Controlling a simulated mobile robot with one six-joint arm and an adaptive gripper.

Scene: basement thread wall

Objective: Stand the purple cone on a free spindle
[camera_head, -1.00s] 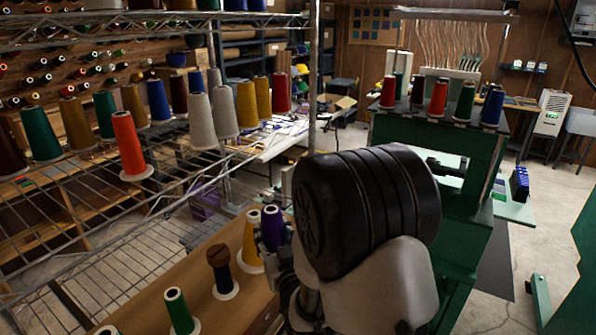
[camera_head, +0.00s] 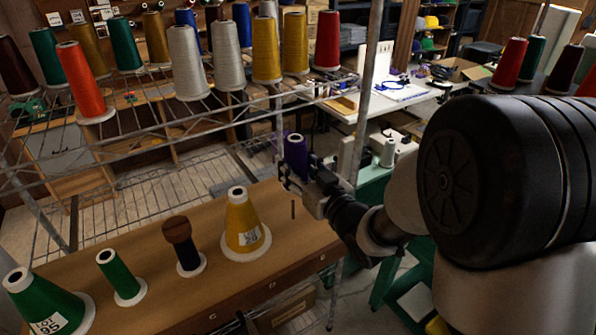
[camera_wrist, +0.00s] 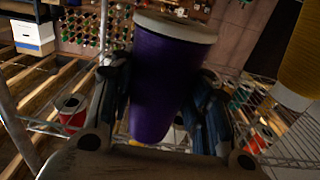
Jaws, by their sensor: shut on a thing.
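The purple cone (camera_head: 296,155) is held upright in my gripper (camera_head: 302,182), above the far right part of the wooden spindle board (camera_head: 220,285). In the wrist view the purple cone (camera_wrist: 168,85) stands between the two dark fingers (camera_wrist: 165,105), its pale wide end towards the top of the picture. A thin bare spindle (camera_head: 293,208) rises from the board just below and in front of the held cone, right of the yellow cone (camera_head: 242,228). The purple cone's lower end is partly hidden by the gripper in the head view.
A brown-topped dark spool (camera_head: 182,246), a green cone (camera_head: 120,275) and a larger green cone (camera_head: 48,305) stand along the board. A wire rack (camera_head: 150,125) with several thread cones is behind. A metal post (camera_head: 369,90) rises close behind my gripper.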

